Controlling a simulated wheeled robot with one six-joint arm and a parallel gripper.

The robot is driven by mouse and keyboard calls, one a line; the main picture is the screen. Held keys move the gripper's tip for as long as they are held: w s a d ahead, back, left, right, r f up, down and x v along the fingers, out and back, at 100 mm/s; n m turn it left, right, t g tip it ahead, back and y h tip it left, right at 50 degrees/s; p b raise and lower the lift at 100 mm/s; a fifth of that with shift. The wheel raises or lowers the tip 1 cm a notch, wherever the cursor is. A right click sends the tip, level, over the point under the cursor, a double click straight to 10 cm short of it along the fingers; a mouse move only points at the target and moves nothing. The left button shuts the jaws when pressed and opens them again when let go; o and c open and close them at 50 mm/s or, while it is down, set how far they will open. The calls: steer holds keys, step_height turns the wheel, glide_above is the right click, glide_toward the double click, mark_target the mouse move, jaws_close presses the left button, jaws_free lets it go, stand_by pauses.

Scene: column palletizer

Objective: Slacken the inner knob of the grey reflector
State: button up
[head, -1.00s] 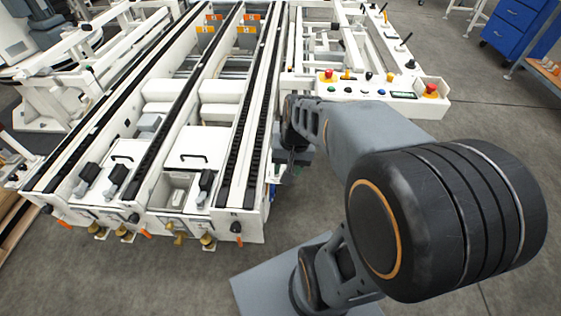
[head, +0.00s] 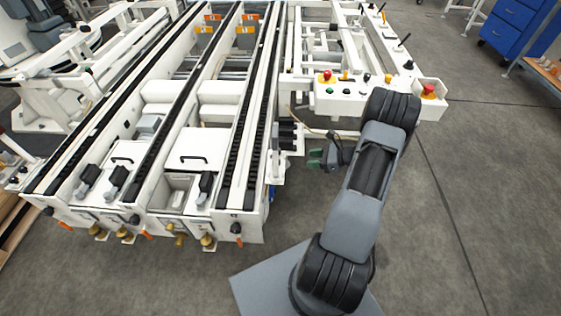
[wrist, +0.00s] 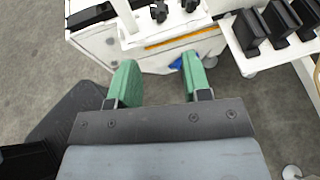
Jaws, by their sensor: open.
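My gripper (head: 316,159) is in the head view to the right of the white machine's near right corner, clear of it. Its two green fingers are apart and nothing is between them; the wrist view shows the same open gripper (wrist: 160,80). Past the fingertips there is the machine's white side (wrist: 155,55), with small dark knob-like parts (wrist: 160,11) at the top edge of the wrist view. I cannot pick out the grey reflector or tell whether these parts are its knobs.
Black blocks (wrist: 282,21) stand on a white side shelf (wrist: 262,62) at the upper right of the wrist view. A control panel (head: 350,87) with buttons is behind my arm. A blue cabinet (head: 517,28) stands far right. The floor (head: 470,220) at right is clear.

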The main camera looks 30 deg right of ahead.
mark_target(281, 166)
steer(key=b+x, duration=0.1)
steer(key=x, duration=1.2)
steer(key=shift+w+a, duration=0.2)
steer(key=shift+a, duration=0.1)
steer(key=shift+c, duration=0.2)
steer(key=shift+f, duration=0.1)
steer(key=c, duration=0.6)
